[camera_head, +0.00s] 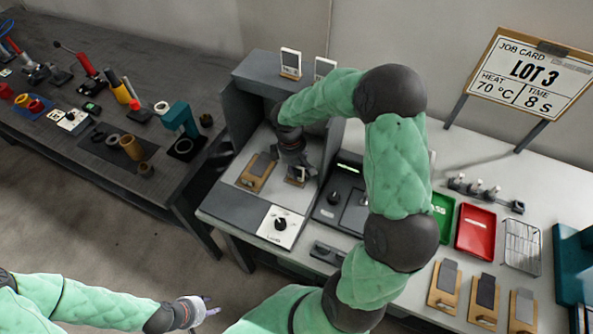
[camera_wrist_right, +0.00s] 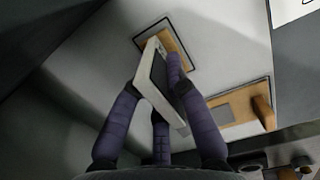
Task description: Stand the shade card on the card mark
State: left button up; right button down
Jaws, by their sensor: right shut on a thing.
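The shade card (camera_wrist_right: 163,80) is a white-framed plate with a dark grey face and a wooden foot (camera_wrist_right: 180,42). My right gripper (camera_wrist_right: 167,88) is shut on it, inside the grey booth (camera_head: 222,199). The foot lies within the black outline of the card mark (camera_wrist_right: 152,27) on the booth floor. Whether it touches the floor I cannot tell. In the head view the card (camera_head: 297,175) is partly hidden by the gripper. My left gripper (camera_head: 207,308) is open and empty, low in front of the booth.
A wooden holder with a grey sample (camera_head: 257,172) stands in the booth beside the card; it also shows in the right wrist view (camera_wrist_right: 262,110). A dark device (camera_head: 338,198) stands right of the booth, with trays beyond.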

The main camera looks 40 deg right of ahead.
jog(key=shift+f, duration=0.1)
jog(key=c, duration=1.7)
grip_release()
jog(key=shift+f, duration=0.1)
jog(key=o, duration=0.5)
jog(key=shift+c, duration=0.2)
jog(key=r+p, duration=0.1)
jog(key=r, duration=0.3)
jog(key=w+r+p, duration=0.1)
jog(key=r, duration=0.3)
jog(key=r+p, duration=0.1)
jog(key=r, duration=0.3)
jog(key=shift+w+a+r+p, duration=0.15)
jog(key=shift+a+p, duration=0.15)
jog(key=shift+p, duration=0.1)
